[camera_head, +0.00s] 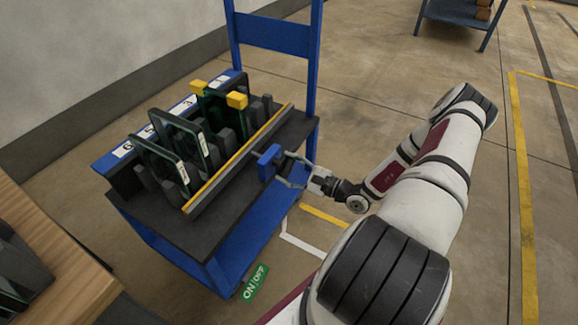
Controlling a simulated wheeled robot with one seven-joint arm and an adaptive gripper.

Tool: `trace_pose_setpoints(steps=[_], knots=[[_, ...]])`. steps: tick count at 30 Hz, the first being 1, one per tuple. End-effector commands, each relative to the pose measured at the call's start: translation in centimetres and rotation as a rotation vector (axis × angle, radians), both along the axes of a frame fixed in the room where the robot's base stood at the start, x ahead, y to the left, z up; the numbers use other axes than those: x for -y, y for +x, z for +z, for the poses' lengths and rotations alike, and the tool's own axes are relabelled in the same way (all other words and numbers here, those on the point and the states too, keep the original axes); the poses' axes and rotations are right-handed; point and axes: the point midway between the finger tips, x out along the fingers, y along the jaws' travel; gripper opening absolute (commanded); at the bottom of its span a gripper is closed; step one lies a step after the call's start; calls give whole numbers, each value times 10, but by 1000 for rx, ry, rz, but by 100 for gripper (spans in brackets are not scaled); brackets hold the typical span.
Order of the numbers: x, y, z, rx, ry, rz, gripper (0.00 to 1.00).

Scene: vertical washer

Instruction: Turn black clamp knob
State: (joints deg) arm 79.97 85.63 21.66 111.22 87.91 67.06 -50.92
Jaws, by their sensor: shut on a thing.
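My gripper (281,168) is at the right edge of the cart's dark top. Its two fingers reach left to a blue block (267,161) beside the long yellow-edged bar (235,163). The fingertips appear closed about this block, though their exact contact is too small to see clearly. I cannot make out a separate black clamp knob; the fingers and block may hide it.
The blue cart (308,75) carries a rack of dark-framed glass panels (172,133), with yellow blocks (237,100) on one frame. A wooden table (52,235) stands at lower left. A green ON/OFF sign (255,283) is below the cart's top. Open floor lies right.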

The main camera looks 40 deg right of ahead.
Motion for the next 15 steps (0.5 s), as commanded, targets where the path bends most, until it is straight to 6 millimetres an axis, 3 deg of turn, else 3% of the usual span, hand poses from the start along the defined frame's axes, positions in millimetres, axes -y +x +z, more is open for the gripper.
trace_pose_setpoints(steps=[15], knots=[[0, 0, 0, -169, 462, -1, 28]])
